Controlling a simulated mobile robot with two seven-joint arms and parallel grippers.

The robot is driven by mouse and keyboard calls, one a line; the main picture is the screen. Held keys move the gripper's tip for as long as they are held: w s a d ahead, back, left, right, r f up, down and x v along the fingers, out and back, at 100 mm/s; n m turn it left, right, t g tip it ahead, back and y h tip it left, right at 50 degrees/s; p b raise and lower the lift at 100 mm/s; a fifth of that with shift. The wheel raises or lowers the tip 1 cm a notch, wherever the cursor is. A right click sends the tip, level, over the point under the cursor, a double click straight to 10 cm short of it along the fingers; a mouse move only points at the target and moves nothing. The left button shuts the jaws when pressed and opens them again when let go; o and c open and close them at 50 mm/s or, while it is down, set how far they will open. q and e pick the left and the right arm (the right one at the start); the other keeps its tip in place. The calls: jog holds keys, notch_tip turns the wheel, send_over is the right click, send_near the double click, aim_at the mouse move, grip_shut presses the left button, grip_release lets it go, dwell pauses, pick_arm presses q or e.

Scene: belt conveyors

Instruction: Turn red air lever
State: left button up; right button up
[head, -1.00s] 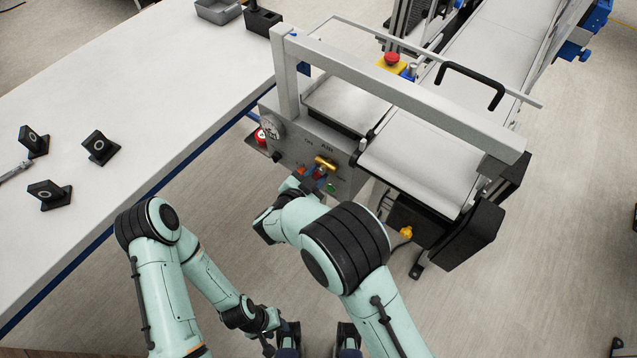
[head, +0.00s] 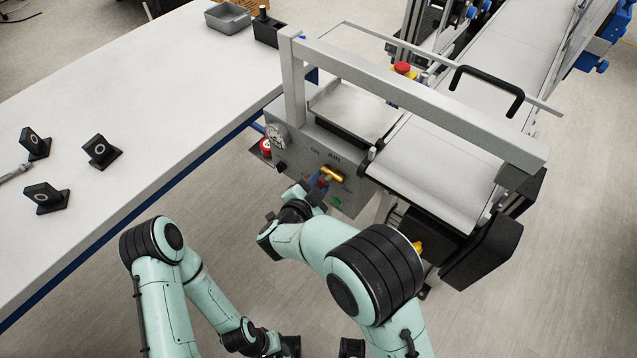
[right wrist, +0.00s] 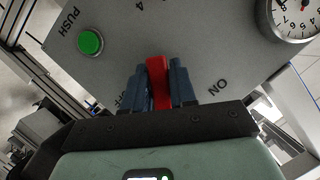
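The red air lever (right wrist: 158,85) shows in the right wrist view on the grey panel (right wrist: 195,45), between a partly hidden "OFF" mark on its left and "ON" on its right. My right gripper (right wrist: 159,82) has one blue-grey finger on each side, close against the lever, and looks shut on it. In the head view my right gripper (head: 318,181) is at the panel front, beside the brass valve (head: 332,173); the lever is mostly hidden there. My left gripper (head: 321,347) hangs low at the bottom edge, its two finger parts wide apart and cut off by the frame.
A green push button (right wrist: 89,41) and a pressure gauge (right wrist: 291,14) flank the lever. A red button (head: 266,146) sits at the panel's left. The white table (head: 120,120) with several black brackets lies left; the conveyor (head: 440,165) is right. Floor before the panel is open.

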jog(key=o, duration=0.3)
jog(key=shift+o, duration=0.2)
jog(key=shift+s+a, duration=0.1)
jog(key=shift+s, duration=0.05)
jog(key=v, duration=1.3)
jog(key=shift+r, duration=0.1)
